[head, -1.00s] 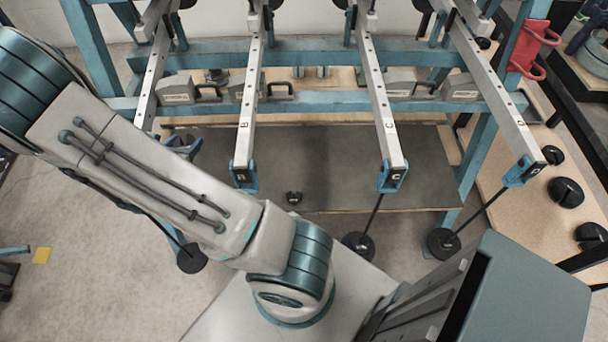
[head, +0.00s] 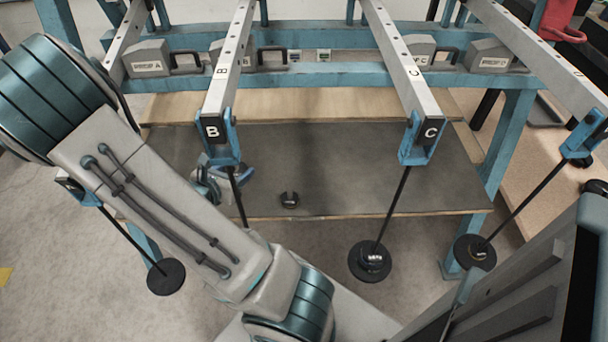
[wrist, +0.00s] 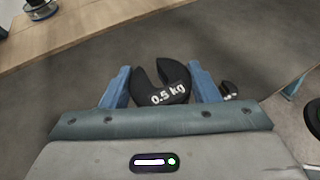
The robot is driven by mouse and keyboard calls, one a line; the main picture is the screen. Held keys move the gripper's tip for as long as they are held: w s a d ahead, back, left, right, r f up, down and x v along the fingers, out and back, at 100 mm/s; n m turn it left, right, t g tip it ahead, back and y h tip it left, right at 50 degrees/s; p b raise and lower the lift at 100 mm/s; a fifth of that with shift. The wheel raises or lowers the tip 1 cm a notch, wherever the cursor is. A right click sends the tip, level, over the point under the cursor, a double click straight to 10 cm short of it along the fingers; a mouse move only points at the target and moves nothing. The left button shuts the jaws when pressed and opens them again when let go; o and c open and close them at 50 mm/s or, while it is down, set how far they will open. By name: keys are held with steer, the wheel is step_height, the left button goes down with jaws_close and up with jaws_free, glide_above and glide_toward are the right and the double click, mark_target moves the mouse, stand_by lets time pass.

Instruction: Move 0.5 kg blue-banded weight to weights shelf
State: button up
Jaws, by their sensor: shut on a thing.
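In the wrist view, a black slotted weight (wrist: 162,84) marked "0.5 kg" sits between the two blue fingers of my gripper (wrist: 160,88), which is shut on it. Its slot faces away from the palm. No blue band can be made out on it. The held weight is over a dark grey surface (wrist: 70,85). In the head view, my arm covers much of the left, and I cannot make out the held weight there. A tan board (head: 525,165) at the right, with a black weight (head: 597,187) at its edge, may be the weights shelf.
Beams marked B (head: 212,131) and C (head: 430,132) project from the blue frame (head: 300,76). Rods with black discs hang from beam ends, one disc (head: 369,261) in front of the board. A small black weight (head: 289,200) rests on the dark mat (head: 340,165).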

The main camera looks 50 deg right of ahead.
steer(key=shift+s+d+f+b, duration=0.3)
steer(key=shift+s+f, duration=0.1)
steer(key=shift+f, duration=0.2)
steer(key=w+a+f+b, duration=0.1)
steer(key=w+a+f, duration=0.1)
steer(key=w, duration=0.1)
steer(key=w+a+f+b, duration=0.1)
steer(key=w+a+f, duration=0.1)
steer(key=w, duration=0.1)
steer(key=w+a+f+b, duration=0.1)
steer(key=w+a+f, duration=0.1)
steer(key=w+f, duration=0.1)
steer(key=shift+w, duration=0.5)
steer(key=shift+a+f+b, duration=0.1)
steer(key=shift+f+b, duration=0.75)
steer(key=shift+f, duration=1.1)
steer(key=shift+f, duration=0.1)
steer(key=shift+f, duration=0.15)
steer(key=o, duration=1.1)
steer(key=shift+o, duration=0.2)
steer(key=shift+r, duration=0.2)
